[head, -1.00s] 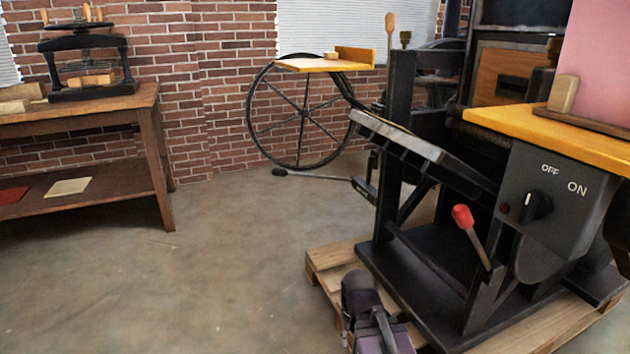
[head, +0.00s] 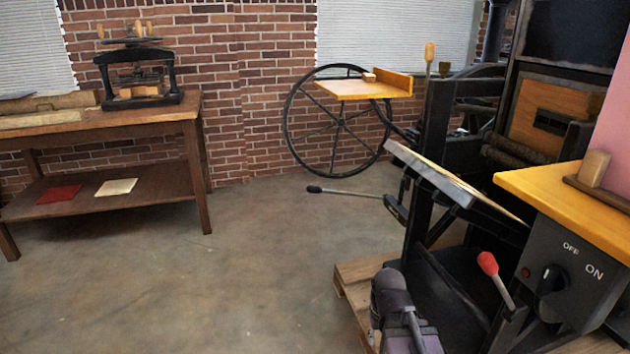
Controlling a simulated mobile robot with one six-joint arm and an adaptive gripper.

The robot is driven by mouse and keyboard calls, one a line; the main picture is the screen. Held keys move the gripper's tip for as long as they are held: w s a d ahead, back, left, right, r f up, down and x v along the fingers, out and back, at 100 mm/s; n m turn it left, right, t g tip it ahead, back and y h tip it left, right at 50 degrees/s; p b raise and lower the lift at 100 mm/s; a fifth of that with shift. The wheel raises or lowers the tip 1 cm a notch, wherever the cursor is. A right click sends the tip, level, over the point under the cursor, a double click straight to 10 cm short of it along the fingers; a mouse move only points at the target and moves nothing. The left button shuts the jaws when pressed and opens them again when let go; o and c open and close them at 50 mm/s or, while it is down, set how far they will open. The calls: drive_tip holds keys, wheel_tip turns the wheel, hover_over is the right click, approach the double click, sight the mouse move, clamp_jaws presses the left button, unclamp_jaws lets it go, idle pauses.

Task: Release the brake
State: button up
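The large black press (head: 440,200) stands at the right on a wooden pallet (head: 358,290). A lever with a red knob (head: 487,262) leans up and to the left at its front. A long thin lever with a dark grip (head: 314,189) sticks out to the left of the press, nearly level. No label shows which lever is the brake. A dark control box beside them has a black dial (head: 551,280) marked OFF and ON. Part of my arm shows at the bottom, left of the red-knobbed lever and apart from it in the picture. My gripper's fingers do not show.
A spoked wheel (head: 338,125) and a small wooden shelf (head: 360,92) are behind the press. A wooden table (head: 150,123) with a small press (head: 138,70) stands at the left. The concrete floor between them is clear.

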wheel_tip(320, 180, up, 6)
drive_tip(key=p, duration=0.4)
drive_tip(key=shift+p, duration=0.35)
drive_tip(key=shift+o, duration=1.2)
drive_tip(key=shift+s, duration=0.2)
